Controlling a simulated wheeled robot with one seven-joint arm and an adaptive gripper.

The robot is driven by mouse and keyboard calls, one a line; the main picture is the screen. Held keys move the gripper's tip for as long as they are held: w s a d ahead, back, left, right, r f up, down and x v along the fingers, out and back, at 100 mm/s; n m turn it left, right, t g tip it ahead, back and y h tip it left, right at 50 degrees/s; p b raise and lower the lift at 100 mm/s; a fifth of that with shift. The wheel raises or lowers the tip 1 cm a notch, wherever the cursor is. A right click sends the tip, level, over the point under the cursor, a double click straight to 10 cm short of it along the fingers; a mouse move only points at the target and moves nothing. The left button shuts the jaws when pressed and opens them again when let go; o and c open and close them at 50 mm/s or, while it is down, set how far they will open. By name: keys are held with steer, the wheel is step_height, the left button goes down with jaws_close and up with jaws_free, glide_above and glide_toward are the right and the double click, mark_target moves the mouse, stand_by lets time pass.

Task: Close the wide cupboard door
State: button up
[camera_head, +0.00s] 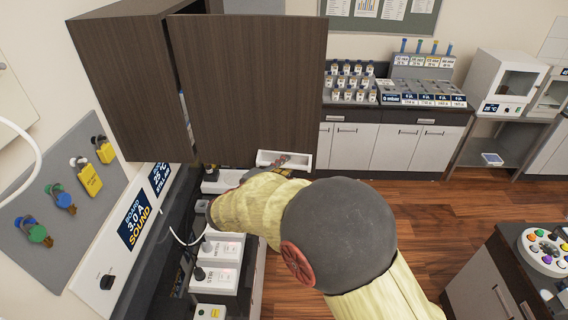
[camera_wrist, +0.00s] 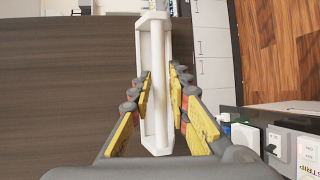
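The wide cupboard door (camera_head: 247,90) is a dark wood panel standing open, swung out from the wall cupboard (camera_head: 128,85). In the wrist view the door (camera_wrist: 70,85) fills the left side. A white handle (camera_head: 296,160) is at its lower edge; it also shows in the wrist view (camera_wrist: 155,45) as a long frame with a bar. My gripper (camera_wrist: 162,78) has its yellow-padded fingers apart on either side of the handle's bar. A gap shows between the left fingers and the bar; the right fingers are close against it. In the head view my arm hides most of the gripper.
Below the door is a bench with white power units (camera_head: 222,250) and a cable. A sign panel (camera_head: 135,222) and a board with padlocks (camera_head: 75,215) are at left. A counter with bottles (camera_head: 350,85) stands behind. Wooden floor (camera_head: 440,220) is free at right.

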steer(key=shift+w+d, duration=0.1)
steer(key=shift+w, duration=0.05)
steer(key=shift+c, duration=0.9)
jaws_close()
